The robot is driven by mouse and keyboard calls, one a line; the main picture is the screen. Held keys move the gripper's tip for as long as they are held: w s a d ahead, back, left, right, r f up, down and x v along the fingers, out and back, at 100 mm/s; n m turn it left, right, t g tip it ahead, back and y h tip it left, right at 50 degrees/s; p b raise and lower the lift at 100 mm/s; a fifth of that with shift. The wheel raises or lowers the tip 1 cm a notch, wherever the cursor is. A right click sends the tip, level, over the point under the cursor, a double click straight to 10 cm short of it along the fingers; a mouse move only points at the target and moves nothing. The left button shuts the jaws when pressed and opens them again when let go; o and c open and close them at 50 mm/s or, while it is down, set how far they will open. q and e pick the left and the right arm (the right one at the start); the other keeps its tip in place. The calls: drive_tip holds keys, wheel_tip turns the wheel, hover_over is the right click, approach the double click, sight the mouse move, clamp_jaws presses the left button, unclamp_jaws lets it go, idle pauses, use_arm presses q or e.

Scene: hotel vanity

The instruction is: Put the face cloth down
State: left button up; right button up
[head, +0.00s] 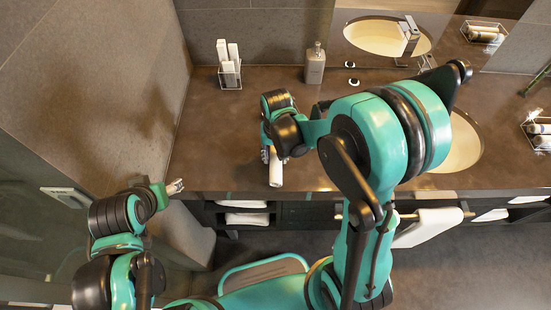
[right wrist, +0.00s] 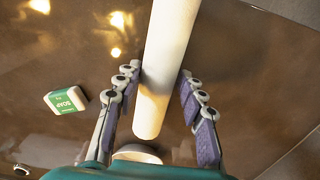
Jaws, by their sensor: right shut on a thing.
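The face cloth looks like a white rolled cylinder (head: 276,169) near the front edge of the counter in the head view. In the right wrist view the white roll (right wrist: 165,70) runs lengthwise between the two finger pads. My right gripper (head: 268,154) is shut on it; its fingers (right wrist: 160,90) lie on both sides of the roll. I cannot tell whether the roll touches the counter. My left gripper (head: 175,187) is apart from the cloth, at the left near the counter's front corner; its jaw state is too small to read.
The brown counter (head: 215,135) is clear left of the cloth. A rack of upright white rolls (head: 229,66) and a dispenser (head: 315,64) stand at the back. A sink (head: 465,142) is right. A soap box (right wrist: 66,100) lies on the counter. Folded towels (head: 246,218) sit below.

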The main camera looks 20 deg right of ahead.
drive_tip(key=shift+f, duration=0.45)
drive_tip(key=shift+f, duration=0.2)
drive_tip(key=o, duration=1.1)
drive_tip(key=shift+r, duration=0.15)
